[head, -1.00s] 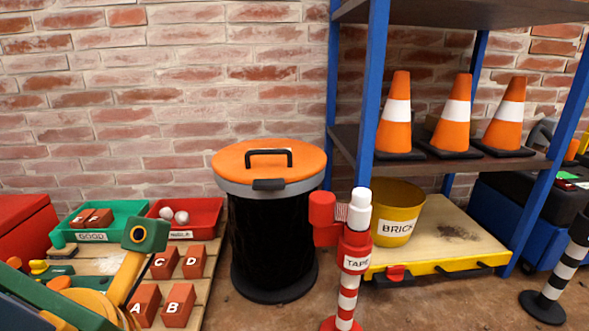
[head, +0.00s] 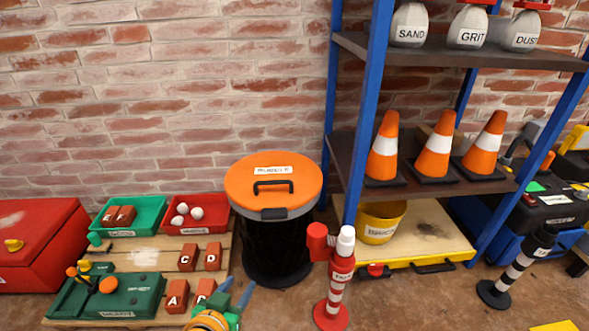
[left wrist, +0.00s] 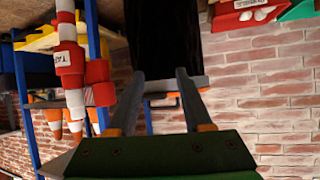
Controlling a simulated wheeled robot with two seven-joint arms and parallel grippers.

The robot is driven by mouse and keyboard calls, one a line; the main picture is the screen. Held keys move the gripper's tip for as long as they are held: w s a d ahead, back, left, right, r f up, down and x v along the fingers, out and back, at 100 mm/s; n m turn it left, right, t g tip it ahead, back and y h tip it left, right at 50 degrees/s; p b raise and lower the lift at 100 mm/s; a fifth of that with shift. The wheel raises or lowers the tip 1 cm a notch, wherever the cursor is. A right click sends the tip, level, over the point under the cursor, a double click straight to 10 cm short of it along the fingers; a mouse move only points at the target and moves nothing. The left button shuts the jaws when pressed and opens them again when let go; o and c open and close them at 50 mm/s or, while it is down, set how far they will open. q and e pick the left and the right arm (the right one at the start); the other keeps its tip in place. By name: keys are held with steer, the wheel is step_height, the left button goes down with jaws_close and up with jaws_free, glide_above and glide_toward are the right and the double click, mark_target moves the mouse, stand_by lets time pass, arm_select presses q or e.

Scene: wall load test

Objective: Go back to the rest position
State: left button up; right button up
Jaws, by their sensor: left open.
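My left gripper (head: 237,290) is at the bottom of the head view, with its two fingers apart and nothing between them. It is in front of the black bin with the orange lid (head: 275,181), right of the red bricks A and B. In the left wrist view, which is upside down, the open fingers (left wrist: 160,78) point toward the bin's dark body (left wrist: 163,35). I cannot tell how far the fingers are from the bin. My right gripper is not in view.
A red and white post (head: 338,280) stands right of the bin. A blue-framed shelf (head: 368,110) holds orange cones and labelled weights. Lettered red bricks (head: 188,257), a green tray (head: 131,209), a red tray (head: 193,228) and a green toolbox (head: 110,298) are on the left.

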arm_select(q)
steer(key=s+a+f+g+y+p, duration=0.1)
steer(key=s+a+f+g+p, duration=0.25)
steer(key=s, duration=0.65)
steer(key=s+a+f+g+y+p, duration=0.1)
steer(key=s+f+g+p, duration=0.25)
steer(key=s+g, duration=0.45)
steer(key=s+a+r+p, duration=0.2)
steer(key=s+r+p, duration=1.3)
steer(key=p, duration=2.1)
step_height(320, 180, up, 4)
steer(key=shift+s+a, duration=0.15)
steer(key=shift+s, duration=0.15)
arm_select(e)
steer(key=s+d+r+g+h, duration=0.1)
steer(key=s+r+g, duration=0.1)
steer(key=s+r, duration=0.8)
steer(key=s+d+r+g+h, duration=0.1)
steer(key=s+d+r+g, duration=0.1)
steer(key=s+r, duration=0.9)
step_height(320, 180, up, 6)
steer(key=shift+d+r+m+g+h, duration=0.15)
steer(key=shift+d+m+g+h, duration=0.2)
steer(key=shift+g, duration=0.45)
